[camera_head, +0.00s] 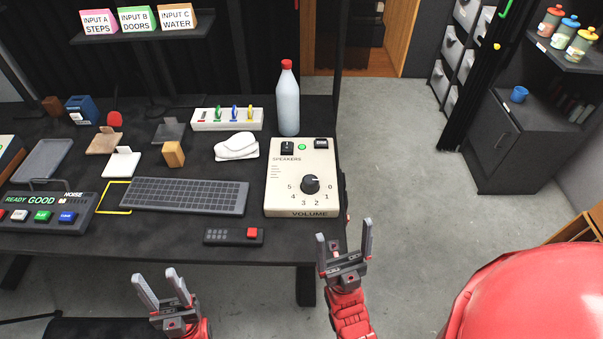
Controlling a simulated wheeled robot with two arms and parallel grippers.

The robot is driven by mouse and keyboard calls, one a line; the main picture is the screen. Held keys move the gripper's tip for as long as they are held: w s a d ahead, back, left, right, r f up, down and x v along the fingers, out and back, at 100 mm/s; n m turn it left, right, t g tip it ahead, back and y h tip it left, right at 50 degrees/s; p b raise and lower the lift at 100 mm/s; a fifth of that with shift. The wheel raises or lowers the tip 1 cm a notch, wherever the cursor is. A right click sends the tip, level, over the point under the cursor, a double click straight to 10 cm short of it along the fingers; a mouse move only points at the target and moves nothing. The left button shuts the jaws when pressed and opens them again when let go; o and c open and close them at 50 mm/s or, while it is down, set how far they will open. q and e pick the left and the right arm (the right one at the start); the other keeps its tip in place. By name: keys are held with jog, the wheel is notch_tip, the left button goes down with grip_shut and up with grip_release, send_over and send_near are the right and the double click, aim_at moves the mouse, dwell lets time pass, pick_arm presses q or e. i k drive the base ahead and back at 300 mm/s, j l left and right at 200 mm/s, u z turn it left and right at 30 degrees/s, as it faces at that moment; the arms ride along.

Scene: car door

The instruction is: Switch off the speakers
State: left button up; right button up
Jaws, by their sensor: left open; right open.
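The speakers box (291,201) is a beige panel at the right end of the dark table, marked SPEAKERS and VOLUME. My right gripper (344,243) is open and empty, in front of the table's edge, below and right of the box. My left gripper (161,288) is open and empty, in front of the table, below and left of the box.
A bottle with a red cap (288,100) stands behind the box. A keyboard (184,195) lies left of it, and a dark remote with a red button (233,236) lies near the front edge. Bare floor (400,190) is right of the table.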

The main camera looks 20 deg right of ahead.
aim_at(286, 146)
jog(key=i+z, duration=0.25)
jog(key=i, duration=0.15)
jog(key=i+j+z, duration=0.3)
jog(key=i, duration=0.15)
